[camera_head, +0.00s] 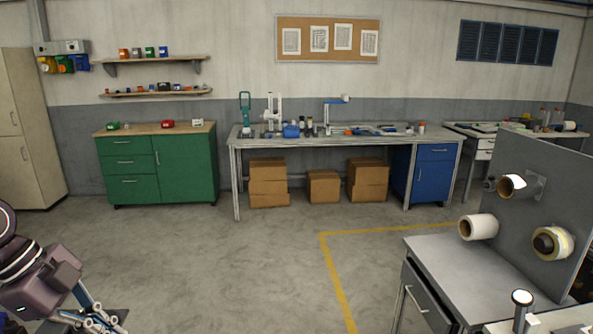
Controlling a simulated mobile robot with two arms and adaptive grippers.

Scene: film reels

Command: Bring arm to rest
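My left arm comes in at the lower left corner, and my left gripper (92,314) shows there in part, with its metal links at the bottom edge. Its fingertips cannot be made out, so I cannot tell whether it is open or shut. It is far from the reels, with nothing seen in it. My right gripper is not in view. At the right, a grey upright panel (530,185) carries several rolls: a pale roll (478,227) sticking out at the left, a cream reel (553,243) with a dark centre, and a white one (512,186) above.
A grey table (455,262) with a drawer stands below the panel. A small post with a round top (522,298) is near the bottom right. A workbench (340,141), cardboard boxes (268,186) and a green cabinet (158,170) line the back wall. The middle floor is clear.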

